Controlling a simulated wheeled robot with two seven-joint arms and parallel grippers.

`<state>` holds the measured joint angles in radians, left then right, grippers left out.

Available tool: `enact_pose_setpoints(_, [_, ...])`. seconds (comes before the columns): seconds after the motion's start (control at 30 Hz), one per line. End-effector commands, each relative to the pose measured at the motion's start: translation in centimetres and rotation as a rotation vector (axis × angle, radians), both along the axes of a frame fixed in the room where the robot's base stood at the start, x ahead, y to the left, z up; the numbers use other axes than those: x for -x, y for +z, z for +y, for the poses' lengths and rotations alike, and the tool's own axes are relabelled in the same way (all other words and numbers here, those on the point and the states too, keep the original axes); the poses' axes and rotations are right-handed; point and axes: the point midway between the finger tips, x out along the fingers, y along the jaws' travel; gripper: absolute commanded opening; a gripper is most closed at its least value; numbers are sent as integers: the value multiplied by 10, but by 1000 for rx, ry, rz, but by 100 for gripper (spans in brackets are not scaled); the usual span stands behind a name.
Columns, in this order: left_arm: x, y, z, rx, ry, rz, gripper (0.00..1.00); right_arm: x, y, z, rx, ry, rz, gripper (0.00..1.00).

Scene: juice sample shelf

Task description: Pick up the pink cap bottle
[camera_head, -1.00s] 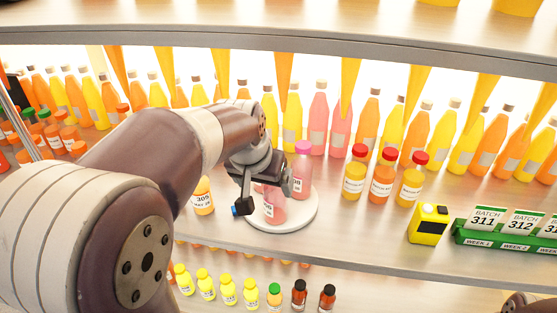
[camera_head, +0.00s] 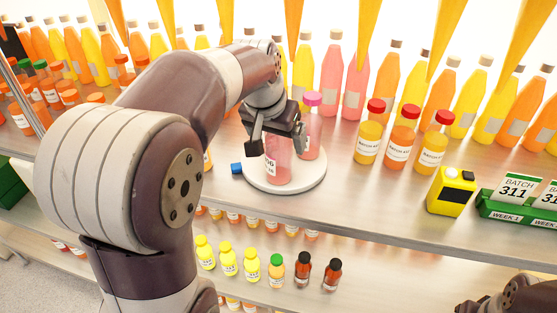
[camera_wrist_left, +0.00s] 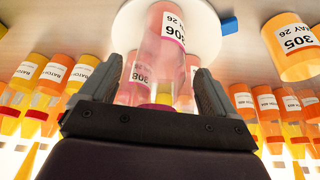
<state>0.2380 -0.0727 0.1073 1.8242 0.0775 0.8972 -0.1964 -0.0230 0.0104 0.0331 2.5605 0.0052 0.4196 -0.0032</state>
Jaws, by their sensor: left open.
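Two pink bottles stand close together on a white round stand (camera_head: 315,187). The rear one, the pink cap bottle (camera_head: 312,130), shows its cap in the head view. The front pink bottle (camera_head: 278,165) has its top hidden by my gripper. My left gripper (camera_head: 276,138) is open, its fingers either side of the front bottle's upper part in the head view. In the left wrist view, labels 306 and 308 show on the overlapping pink bottles (camera_wrist_left: 165,55), between the fingers of my left gripper (camera_wrist_left: 158,88). I cannot tell whether a finger touches either.
Red-capped bottles (camera_head: 402,137) stand right of the stand, near a yellow device (camera_head: 452,190) and a green batch-card holder (camera_head: 515,212). A blue block (camera_head: 237,168) is at the stand's left edge. Tall juice bottles line the back; small bottles (camera_head: 228,260) stand below.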

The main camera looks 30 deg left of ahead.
Motion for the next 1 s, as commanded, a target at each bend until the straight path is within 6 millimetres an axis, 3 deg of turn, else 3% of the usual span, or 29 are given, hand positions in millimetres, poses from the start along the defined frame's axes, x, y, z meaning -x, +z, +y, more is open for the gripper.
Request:
enact_pose_setpoints(0.2, [-2, -1, 0, 0, 0, -2, 87, 0, 3, 0, 0, 0, 0, 43])
enact_pose_setpoints(0.4, [-1, -1, 0, 0, 0, -1, 22, 0, 3, 0, 0, 0, 0, 43])
enact_pose_setpoints(0.43, [-1, -1, 0, 0, 0, -1, 19, 0, 3, 0, 0, 0, 0, 43])
enact_pose_setpoints(0.7, [-2, 2, 0, 0, 0, -3, 19, 0, 2, 0, 0, 0, 0, 43])
enact_pose_setpoints(0.87, [-2, 17, 0, -1, 0, -5, 19, 0, 1, 0, 0, 0, 0, 43])
enact_pose_setpoints(1.0, [-1, 54, 0, 0, 0, -2, 19, 0, 34, 0, 0, 0, -1, 43])
